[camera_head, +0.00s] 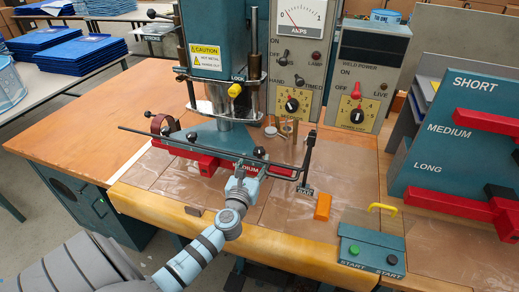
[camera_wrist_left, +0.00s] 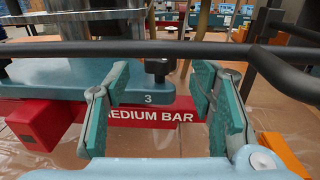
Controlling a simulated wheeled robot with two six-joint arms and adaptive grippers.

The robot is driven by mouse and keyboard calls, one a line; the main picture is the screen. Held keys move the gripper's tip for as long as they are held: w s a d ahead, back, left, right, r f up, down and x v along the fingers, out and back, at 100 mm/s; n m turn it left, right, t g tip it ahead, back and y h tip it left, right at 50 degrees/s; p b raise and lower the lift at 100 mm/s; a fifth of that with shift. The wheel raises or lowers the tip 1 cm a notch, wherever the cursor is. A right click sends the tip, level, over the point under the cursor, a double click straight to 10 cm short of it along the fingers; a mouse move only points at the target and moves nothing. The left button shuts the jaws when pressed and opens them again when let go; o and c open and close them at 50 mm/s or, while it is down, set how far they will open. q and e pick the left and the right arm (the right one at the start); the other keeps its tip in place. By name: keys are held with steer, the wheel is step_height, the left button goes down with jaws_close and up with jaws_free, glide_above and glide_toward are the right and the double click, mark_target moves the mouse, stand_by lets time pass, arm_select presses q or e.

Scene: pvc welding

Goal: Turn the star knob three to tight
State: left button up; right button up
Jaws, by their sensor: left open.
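The star knob three is a small black knob (camera_wrist_left: 158,68) on the blue-grey plate, right behind the printed "3" in the left wrist view. In the head view it shows as a dark knob (camera_head: 259,152) near the right end of the plate. My left gripper (camera_wrist_left: 160,82) is open, its two teal-padded fingers apart, with the knob showing between the fingertips. Whether the pads touch it I cannot tell, but gaps show on both sides. In the head view my left gripper (camera_head: 244,172) is just in front of the plate. My right gripper is not in view.
A black rod (camera_head: 190,146) runs across in front of the press, close above my left gripper. A red medium bar (camera_wrist_left: 150,114) lies under the plate. An orange block (camera_head: 322,206), a black upright lever (camera_head: 308,155) and a start-button box (camera_head: 370,250) stand to the right.

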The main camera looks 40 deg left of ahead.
mark_target(255, 153)
arm_select(q)
steer(key=x, duration=0.3)
steer(key=b+x, duration=0.1)
steer(key=x, duration=0.1)
steer(key=shift+w+a+f, duration=0.15)
steer(key=shift+w+f, duration=0.1)
steer(key=shift+w, duration=0.1)
steer(key=shift+w+a+r, duration=0.15)
steer(key=shift+w+a, duration=0.1)
steer(key=shift+w, duration=0.25)
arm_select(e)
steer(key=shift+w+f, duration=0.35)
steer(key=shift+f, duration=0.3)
